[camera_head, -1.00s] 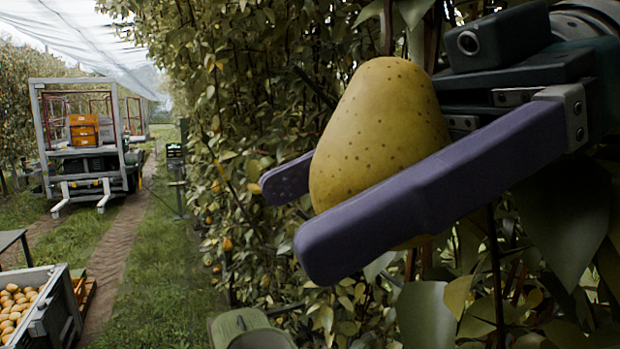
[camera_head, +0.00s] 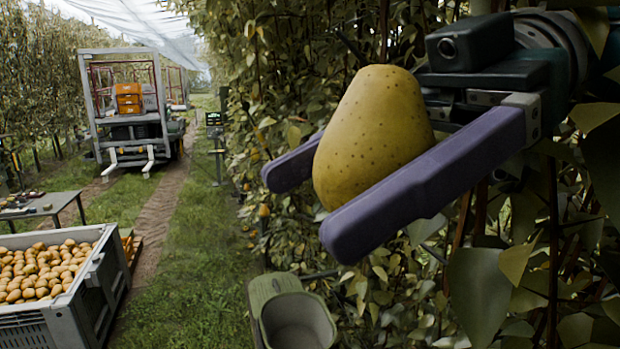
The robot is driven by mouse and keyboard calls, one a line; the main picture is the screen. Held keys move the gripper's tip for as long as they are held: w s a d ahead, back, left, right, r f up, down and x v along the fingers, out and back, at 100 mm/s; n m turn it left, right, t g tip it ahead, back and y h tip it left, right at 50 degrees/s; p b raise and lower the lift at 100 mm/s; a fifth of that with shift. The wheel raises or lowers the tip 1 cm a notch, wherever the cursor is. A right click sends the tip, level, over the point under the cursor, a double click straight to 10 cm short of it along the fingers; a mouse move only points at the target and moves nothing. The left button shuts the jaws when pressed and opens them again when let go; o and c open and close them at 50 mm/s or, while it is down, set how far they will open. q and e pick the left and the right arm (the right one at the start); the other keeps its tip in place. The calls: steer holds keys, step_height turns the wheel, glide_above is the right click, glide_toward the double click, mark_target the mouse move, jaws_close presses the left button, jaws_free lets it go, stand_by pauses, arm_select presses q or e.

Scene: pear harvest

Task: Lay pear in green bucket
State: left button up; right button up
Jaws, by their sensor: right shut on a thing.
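A large yellow pear (camera_head: 368,130) with brown specks is upright between the two purple fingers of my right gripper (camera_head: 308,205). That gripper comes in from the right and is shut on the pear, in front of the leafy hedge. A green bucket (camera_head: 268,287) stands low at the bottom middle, below and left of the pear. It has a round grey-green opening (camera_head: 298,325) that looks empty where I can see in; its lower part is cut off by the frame edge. My left gripper is not in view.
A grey crate (camera_head: 95,275) full of pears stands at the lower left. Behind it is a table (camera_head: 45,207) with small items. A wheeled frame vehicle (camera_head: 125,110) carries orange crates (camera_head: 129,98) farther back. A grass strip (camera_head: 200,240) lies open between crate and hedge.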

steer(key=s+d+r+m+t, duration=0.4)
steer(key=d+r+m+t, duration=0.2)
steer(key=m+t, duration=0.15)
arm_select(q)
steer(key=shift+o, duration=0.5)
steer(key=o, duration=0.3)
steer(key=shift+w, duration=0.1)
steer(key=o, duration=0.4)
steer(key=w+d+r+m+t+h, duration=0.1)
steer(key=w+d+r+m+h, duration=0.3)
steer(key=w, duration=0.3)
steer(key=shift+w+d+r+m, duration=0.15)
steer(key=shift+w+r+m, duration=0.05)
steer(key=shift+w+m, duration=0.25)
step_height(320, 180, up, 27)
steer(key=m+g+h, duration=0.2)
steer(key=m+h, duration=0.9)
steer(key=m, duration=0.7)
glide_above(331, 122)
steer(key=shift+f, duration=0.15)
arm_select(e)
steer(key=w+a+m+t+h, duration=0.1)
steer(key=w+a+m+t, duration=0.3)
steer(key=a, duration=0.4)
steer(key=shift+w+a+r+t, duration=0.15)
steer(key=shift+w+a+t, duration=0.3)
steer(key=shift+w, duration=0.55)
